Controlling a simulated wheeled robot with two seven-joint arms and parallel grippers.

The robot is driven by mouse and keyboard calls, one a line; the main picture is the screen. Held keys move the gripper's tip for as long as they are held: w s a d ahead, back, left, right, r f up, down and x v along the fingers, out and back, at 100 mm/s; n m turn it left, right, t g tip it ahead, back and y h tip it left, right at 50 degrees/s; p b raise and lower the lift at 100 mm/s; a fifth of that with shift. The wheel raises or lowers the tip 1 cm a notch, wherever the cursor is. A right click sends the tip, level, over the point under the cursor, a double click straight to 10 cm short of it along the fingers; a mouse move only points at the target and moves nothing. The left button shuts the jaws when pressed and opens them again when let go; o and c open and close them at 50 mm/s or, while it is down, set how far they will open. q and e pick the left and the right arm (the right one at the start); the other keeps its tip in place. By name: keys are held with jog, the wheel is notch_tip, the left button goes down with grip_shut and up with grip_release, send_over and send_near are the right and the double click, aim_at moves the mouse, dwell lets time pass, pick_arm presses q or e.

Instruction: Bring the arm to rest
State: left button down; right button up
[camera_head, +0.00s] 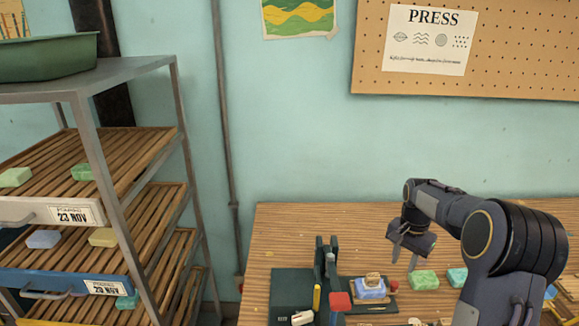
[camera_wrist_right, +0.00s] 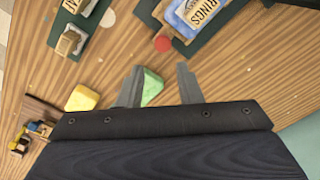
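My right arm comes in from the right in the head view. Its gripper (camera_head: 404,257) hangs above the wooden table (camera_head: 290,225), near the back and left of the arm. In the right wrist view the two fingers (camera_wrist_right: 160,84) are apart with nothing held between them. A green soap bar (camera_wrist_right: 152,86) shows beyond the fingers on the table, with a gap. In the head view a green bar (camera_head: 424,280) and a teal bar (camera_head: 457,277) lie just below and right of the gripper. My left gripper is in neither view.
A dark green press (camera_head: 326,270) and a blue block (camera_head: 370,290) with a stamp on top stand left of the gripper. A metal rack (camera_head: 90,135) with slatted shelves and soap fills the left. A yellow bar (camera_wrist_right: 82,97) lies nearby. The table behind the press is clear.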

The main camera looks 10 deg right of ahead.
jog(key=s+a+r+n+t+y, duration=0.2)
jog(key=s+a+r+n+t, duration=0.25)
jog(key=s+a+r, duration=0.75)
jog(key=s+a+f+n+y, duration=0.1)
jog(key=s+a+f+n, duration=0.1)
jog(key=s+a, duration=0.3)
jog(key=s+a+f+n+t, duration=0.1)
jog(key=s+a+f+n, duration=0.2)
jog(key=s+a, duration=0.3)
jog(key=s, duration=0.3)
jog(key=shift+s+n+y, duration=0.2)
jog(key=shift+n+y, duration=0.15)
jog(key=shift+y, duration=0.05)
